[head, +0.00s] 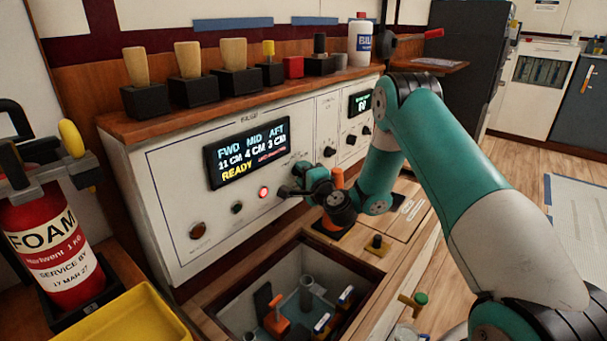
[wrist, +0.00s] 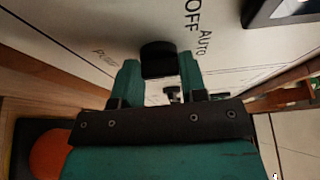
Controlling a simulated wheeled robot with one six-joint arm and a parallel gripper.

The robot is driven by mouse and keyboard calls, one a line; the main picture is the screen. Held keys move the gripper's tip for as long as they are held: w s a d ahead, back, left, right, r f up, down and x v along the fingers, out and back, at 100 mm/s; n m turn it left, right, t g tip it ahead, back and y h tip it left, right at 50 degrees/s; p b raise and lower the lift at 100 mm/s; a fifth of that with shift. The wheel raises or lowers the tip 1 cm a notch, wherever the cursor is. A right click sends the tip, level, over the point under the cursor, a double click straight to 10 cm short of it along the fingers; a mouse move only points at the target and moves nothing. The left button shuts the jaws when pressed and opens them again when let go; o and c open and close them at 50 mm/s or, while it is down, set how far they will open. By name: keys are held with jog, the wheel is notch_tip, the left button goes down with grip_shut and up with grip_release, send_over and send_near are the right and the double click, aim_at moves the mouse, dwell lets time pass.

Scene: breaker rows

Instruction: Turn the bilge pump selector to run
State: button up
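The bilge panel (head: 180,180) is a pale sloped console with a lit display (head: 246,149) reading FWD 11 CM, MID 4 CM, AFT 3 CM and READY. My gripper (head: 292,188) is at the panel's lower right part, beside a red lit lamp (head: 263,192). In the wrist view, a black selector knob (wrist: 158,58) sits between the two teal fingertips of my gripper (wrist: 159,66). The fingers appear to touch both its sides. OFF and AUTO are printed to the knob's right. No RUN mark is readable, and the knob's pointer is hidden.
An open hatch (head: 225,310) with pump parts lies below the panel. Wooden-handled tools (head: 188,60) stand in black blocks on the shelf above. A red foam extinguisher (head: 55,240) and yellow tray (head: 120,322) are at left. More knobs (head: 351,140) are on the panel's right section.

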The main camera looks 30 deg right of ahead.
jog(key=shift+r+p, duration=0.1)
jog(key=shift+p, duration=0.25)
jog(key=shift+r+m+g+y+p, duration=0.2)
jog(key=shift+m+g+p, duration=0.7)
jog(key=shift+p, duration=1.75)
jog(key=shift+f+m+g+y+p, duration=0.15)
jog(key=shift+m+y+p, duration=0.2)
jog(key=shift+m+p, duration=1.75)
jog(key=shift+r+m+g+y+p, duration=0.1)
jog(key=shift+m+g+y+p, duration=0.35)
jog(key=shift+p, duration=2.8)
jog(key=shift+m, duration=0.25)
jog(key=o, duration=0.9)
jog(key=shift+s+d, duration=0.1)
